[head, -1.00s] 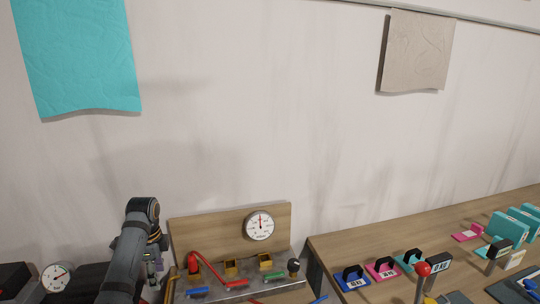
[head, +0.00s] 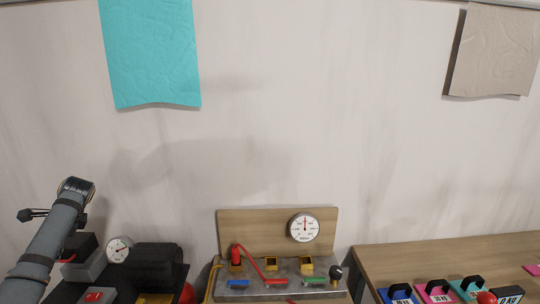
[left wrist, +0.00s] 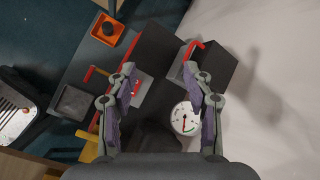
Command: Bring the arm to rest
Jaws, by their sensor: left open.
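My left arm comes in from the lower left of the head view, raised in front of the wall. Part of my left gripper (head: 34,214) shows there as a dark shape beside the arm's upper end. In the left wrist view, the two fingers of my left gripper (left wrist: 165,88) stand wide apart with nothing between them. Beyond them are a dark machine and a white dial gauge (left wrist: 185,117), apart from the fingers as far as I can tell. My right gripper is in neither view.
A bench with a wooden backboard (head: 262,222), a round gauge (head: 304,228) and a red hose (head: 250,262) stands at bottom centre. A wooden table (head: 450,258) with coloured handled blocks is at right. A black machine with a gauge (head: 119,249) is beside my arm.

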